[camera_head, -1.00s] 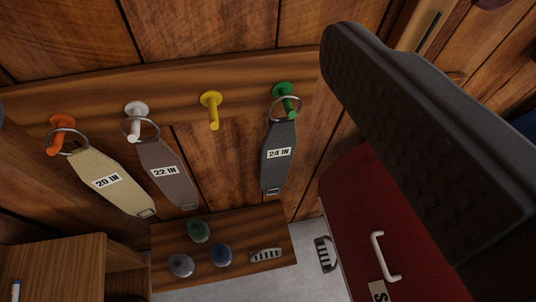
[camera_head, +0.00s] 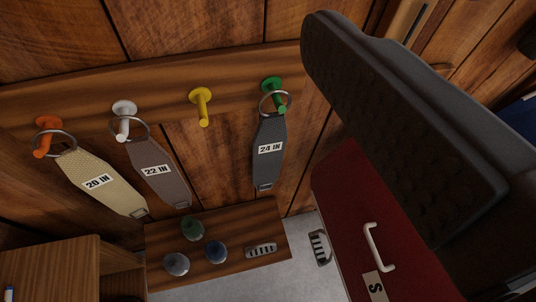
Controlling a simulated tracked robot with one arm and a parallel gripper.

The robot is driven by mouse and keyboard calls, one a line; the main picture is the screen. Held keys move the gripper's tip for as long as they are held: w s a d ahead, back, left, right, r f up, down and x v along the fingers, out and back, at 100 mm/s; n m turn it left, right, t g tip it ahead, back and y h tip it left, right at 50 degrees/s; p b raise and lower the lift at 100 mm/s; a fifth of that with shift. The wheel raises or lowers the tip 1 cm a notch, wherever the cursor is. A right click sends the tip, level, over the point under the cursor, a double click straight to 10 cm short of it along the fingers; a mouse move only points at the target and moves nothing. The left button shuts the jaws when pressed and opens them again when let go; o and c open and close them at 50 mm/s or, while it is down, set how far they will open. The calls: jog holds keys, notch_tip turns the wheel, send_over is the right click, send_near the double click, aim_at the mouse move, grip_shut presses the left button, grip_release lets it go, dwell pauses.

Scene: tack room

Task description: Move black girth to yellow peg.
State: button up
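The black girth (camera_head: 268,155) is a dark grey strap labelled "24 IN". It hangs by its metal ring from the green peg (camera_head: 274,92), at the right of the peg board. The yellow peg (camera_head: 201,104) is bare and stands just left of the green peg. A large dark slab with a bumpy face, which looks like one finger of my gripper (camera_head: 405,135), fills the right of the view close to the camera. It is apart from the girth in the picture. No second finger shows, so its opening cannot be judged.
A tan "20 IN" girth (camera_head: 103,184) hangs on the orange peg (camera_head: 45,137). A brown "22 IN" girth (camera_head: 158,171) hangs on the white peg (camera_head: 124,119). Below, a wooden shelf (camera_head: 230,222) holds several small items. A red chest (camera_head: 345,205) stands at lower right.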

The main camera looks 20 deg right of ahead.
jog(key=w+d+f+h+b, duration=0.1)
jog(key=w+d+f+b, duration=0.4)
jog(key=f, duration=0.7)
jog(key=w+d+f+h+b, duration=0.2)
jog(key=w+d+f, duration=0.45)
jog(key=f, duration=0.55)
jog(key=t+y+b, duration=0.3)
jog(key=b, duration=0.4)
send_near(270, 148)
jog(key=w+p, duration=0.9)
jog(key=shift+w+f, duration=0.1)
jog(key=shift+w, duration=0.8)
